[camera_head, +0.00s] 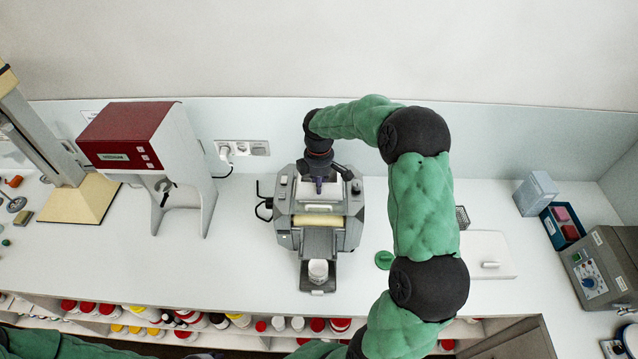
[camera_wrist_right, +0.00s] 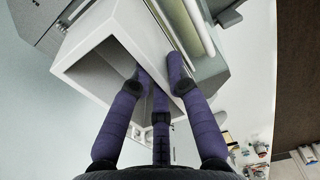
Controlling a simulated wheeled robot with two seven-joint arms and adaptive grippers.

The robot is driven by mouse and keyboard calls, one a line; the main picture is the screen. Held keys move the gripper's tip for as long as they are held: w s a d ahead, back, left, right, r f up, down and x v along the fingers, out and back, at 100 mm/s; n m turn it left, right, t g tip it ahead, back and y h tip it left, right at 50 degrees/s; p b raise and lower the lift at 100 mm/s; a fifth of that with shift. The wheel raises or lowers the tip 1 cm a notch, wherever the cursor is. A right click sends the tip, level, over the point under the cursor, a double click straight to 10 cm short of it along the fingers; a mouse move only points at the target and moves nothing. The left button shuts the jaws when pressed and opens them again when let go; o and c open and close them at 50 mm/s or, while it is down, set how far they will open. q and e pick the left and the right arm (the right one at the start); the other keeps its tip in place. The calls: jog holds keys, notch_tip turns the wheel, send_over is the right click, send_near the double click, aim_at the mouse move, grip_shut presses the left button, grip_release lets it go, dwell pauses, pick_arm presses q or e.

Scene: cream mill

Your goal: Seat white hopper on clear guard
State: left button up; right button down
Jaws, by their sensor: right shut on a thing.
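The white hopper (camera_wrist_right: 85,72) is an open, hollow box that fills the upper middle of the right wrist view, tilted in that picture. My right gripper (camera_wrist_right: 158,76) has purple fingers and is shut on one wall of the hopper near its open rim. In the head view the right gripper (camera_head: 319,184) points down over the grey mill (camera_head: 284,212). The hopper (camera_head: 318,194) shows there as a white patch below the fingers, above the cream roller (camera_head: 318,220). I cannot make out the clear guard, or whether the hopper touches it. My left gripper is out of view.
A white jar (camera_head: 318,268) stands at the mill's front outlet. A red and white machine (camera_head: 125,137) stands to the left. A white board (camera_head: 488,252) and a green disc (camera_head: 384,260) lie to the right. Sockets (camera_head: 242,148) are behind the mill. Shelves hold several jars below.

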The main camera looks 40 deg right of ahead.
jog(key=shift+f, duration=0.15)
dwell(0.4)
jog(key=c, duration=1.1)
grip_release()
notch_tip(320, 180, up, 12)
